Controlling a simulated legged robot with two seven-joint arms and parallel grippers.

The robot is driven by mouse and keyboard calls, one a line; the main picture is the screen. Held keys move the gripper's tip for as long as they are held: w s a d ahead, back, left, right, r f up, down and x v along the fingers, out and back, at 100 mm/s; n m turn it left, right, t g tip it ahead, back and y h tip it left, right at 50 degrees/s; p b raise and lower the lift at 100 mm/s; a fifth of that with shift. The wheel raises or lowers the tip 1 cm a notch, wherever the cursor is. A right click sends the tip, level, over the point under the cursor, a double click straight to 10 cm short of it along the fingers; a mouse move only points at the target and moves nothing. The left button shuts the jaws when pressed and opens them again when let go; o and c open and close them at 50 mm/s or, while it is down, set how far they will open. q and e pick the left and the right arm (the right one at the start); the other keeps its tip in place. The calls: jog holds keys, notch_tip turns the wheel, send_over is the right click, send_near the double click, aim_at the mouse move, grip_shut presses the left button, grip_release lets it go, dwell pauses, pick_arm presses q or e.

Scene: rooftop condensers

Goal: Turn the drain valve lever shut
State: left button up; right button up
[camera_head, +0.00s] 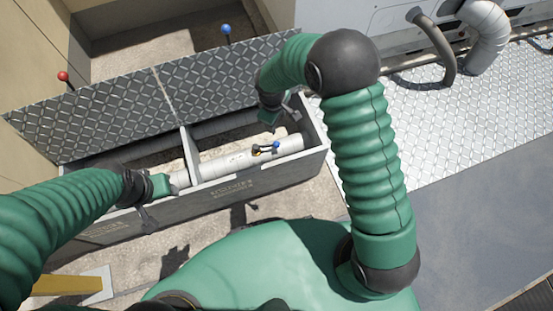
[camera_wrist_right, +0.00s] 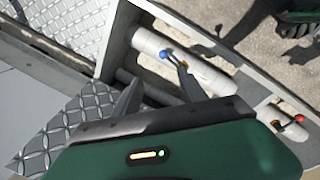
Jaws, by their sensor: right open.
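A valve with a dark lever and blue knob (camera_head: 276,146) sits on the white pipe (camera_head: 225,163) in the trough's right compartment. The lever lies roughly along the pipe. The blue knob also shows in the right wrist view (camera_wrist_right: 166,54). A second lever with a red knob (camera_wrist_right: 299,118) shows there in the other compartment. I cannot tell which is the drain valve. My right gripper (camera_head: 283,113) is open and empty above the trough's back side, apart from the blue-knobbed lever; its fingers (camera_wrist_right: 158,78) show in the wrist view. My left gripper (camera_head: 150,205) is by the trough's front wall, its fingers unclear.
The grey trough (camera_head: 232,188) has a divider (camera_head: 191,155) and a raised tread-plate cover (camera_head: 120,112) behind. Beyond it stand rods with a red ball (camera_head: 63,76) and a blue ball (camera_head: 226,29). A condenser with a bent duct (camera_head: 488,38) is at back right.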

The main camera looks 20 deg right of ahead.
jog(key=shift+n, duration=0.5)
jog(key=w+f+b, duration=0.1)
jog(key=f+b, duration=0.3)
jog(key=f, duration=0.4)
jog(key=w+d+f+b, duration=0.1)
jog(key=f+b, duration=0.3)
jog(key=f, duration=0.4)
jog(key=w+f+b, duration=0.2)
jog(key=f+b, duration=0.2)
jog(key=f, duration=0.4)
jog(key=shift+d+f+b, duration=0.15)
jog(key=shift+f+b, duration=0.05)
jog(key=shift+b, duration=0.2)
pick_arm(q)
jog(key=s+x, duration=0.3)
jog(key=x, duration=1.2)
jog(key=shift+s+f, duration=0.25)
jog(key=shift+f, duration=0.3)
pick_arm(e)
grip_shut()
